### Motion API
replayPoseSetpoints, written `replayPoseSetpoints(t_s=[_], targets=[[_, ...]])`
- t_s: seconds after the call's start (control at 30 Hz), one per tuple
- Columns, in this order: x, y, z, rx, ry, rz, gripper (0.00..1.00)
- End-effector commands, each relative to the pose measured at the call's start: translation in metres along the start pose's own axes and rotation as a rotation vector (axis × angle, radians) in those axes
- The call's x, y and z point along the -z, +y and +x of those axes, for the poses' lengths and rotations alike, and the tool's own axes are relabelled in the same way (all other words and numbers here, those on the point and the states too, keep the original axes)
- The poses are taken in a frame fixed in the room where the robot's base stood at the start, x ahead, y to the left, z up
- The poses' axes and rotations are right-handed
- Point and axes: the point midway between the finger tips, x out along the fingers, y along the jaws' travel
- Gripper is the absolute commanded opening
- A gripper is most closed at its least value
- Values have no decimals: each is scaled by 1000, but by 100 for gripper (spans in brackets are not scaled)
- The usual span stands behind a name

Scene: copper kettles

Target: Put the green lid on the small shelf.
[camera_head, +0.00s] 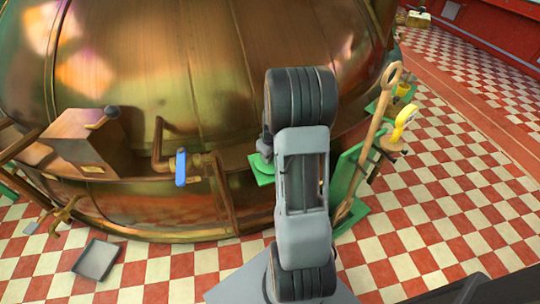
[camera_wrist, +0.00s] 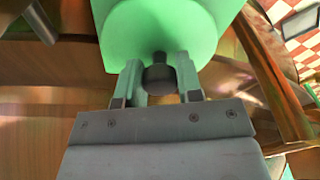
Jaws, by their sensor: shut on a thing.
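The green lid (camera_wrist: 165,30) fills the top middle of the wrist view, its dark knob (camera_wrist: 158,76) between the two fingers of my gripper (camera_wrist: 158,88). My gripper is shut on that knob. In the head view, a small part of the green lid (camera_head: 262,170) shows beside my gripper (camera_head: 264,146), in front of the copper kettle. My arm hides much of this area. I cannot tell for sure which thing is the small shelf. A green stand (camera_head: 344,176) shows right of my arm, partly hidden by it.
The large copper kettle (camera_head: 150,60) fills the back left. A blue-handled valve (camera_head: 180,167) and pipes stick out from it. A long wooden-handled tool (camera_head: 372,130) leans at the green stand. A grey tray (camera_head: 97,260) lies on the checkered floor, which is open at the right.

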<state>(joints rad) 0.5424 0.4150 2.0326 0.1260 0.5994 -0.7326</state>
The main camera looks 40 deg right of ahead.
Motion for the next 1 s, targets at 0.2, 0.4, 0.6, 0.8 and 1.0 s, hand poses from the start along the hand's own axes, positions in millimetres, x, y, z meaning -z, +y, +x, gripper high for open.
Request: replayPoseSetpoints(t_s=[0.2, 0.4, 0.6, 0.8, 1.0], targets=[[0, 0, 2, 0, 0, 0, 48], [0, 0, 2, 0, 0, 0, 59], [0, 0, -2, 0, 0, 0, 59], [1, 0, -30, -2, 3, 0, 59], [1, 0, -70, -3, 4, 1, 59]])
